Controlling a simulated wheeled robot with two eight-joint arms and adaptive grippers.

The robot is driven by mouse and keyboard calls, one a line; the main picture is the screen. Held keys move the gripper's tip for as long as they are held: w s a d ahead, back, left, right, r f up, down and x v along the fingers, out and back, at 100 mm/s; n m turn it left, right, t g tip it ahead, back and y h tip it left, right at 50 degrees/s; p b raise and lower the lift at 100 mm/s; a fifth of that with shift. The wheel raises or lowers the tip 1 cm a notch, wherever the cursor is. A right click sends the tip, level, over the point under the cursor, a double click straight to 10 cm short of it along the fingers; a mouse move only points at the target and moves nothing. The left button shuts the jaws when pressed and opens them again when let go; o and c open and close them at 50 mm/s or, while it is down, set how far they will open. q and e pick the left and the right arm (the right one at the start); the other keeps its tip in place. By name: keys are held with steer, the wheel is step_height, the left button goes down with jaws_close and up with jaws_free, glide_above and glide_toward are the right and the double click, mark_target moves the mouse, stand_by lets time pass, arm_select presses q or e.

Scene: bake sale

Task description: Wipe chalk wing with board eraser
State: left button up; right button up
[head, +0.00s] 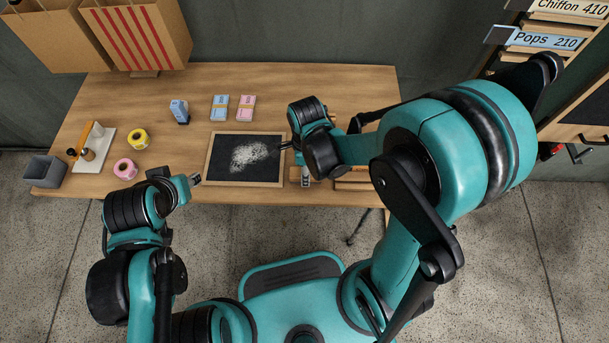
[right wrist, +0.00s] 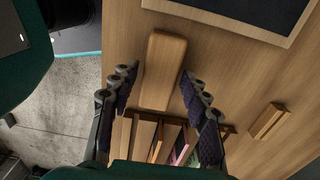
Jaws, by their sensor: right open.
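The framed chalkboard (head: 216,172) lies on the table with a white chalk smudge (head: 250,155) across its middle. A wooden block that looks like the board eraser (right wrist: 163,62) lies beside the board's right edge; it shows in the head view too (head: 294,173). My right gripper (right wrist: 158,82) is open, with its fingers on either side of the block. Whether they touch it I cannot tell. In the head view my right gripper (head: 304,180) is partly hidden by its wrist. My left gripper (head: 195,180) is left of the board, apart from it; its jaw opening is unclear.
A wooden rack with colored pieces (head: 353,180) stands right of the eraser. A smaller wooden block (right wrist: 268,122) lies farther back. Pink tape (head: 125,169), yellow tape (head: 138,139), two card stacks (head: 220,108), a blue-white item (head: 180,111) and a grey bin (head: 45,171) are leftward.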

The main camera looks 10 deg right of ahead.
steer(key=c, duration=0.8)
steer(key=shift+r+p, duration=2.1)
steer(key=shift+r, duration=0.5)
steer(key=shift+c, duration=0.2)
steer(key=shift+f, duration=0.1)
